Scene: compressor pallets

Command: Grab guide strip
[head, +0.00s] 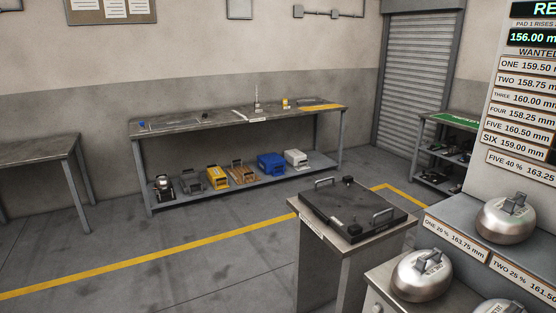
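I cannot tell for certain which thing is the guide strip. On the long workbench (185,124) against the back wall lie a flat yellow strip (321,107) at the right end and a thin pale strip (239,114) near the middle. A small yellow item (285,102) and an upright grey stand (257,107) are between them. All are far off and small. Neither of my grippers shows in the head view.
A pedestal with a dark handled plate (350,209) stands in front, right of centre. Rounded metal weights (421,276) sit on a grey stand at right. Coloured handled items, including a blue one (271,163), fill the bench's lower shelf. Floor at left is clear around the yellow line (150,262).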

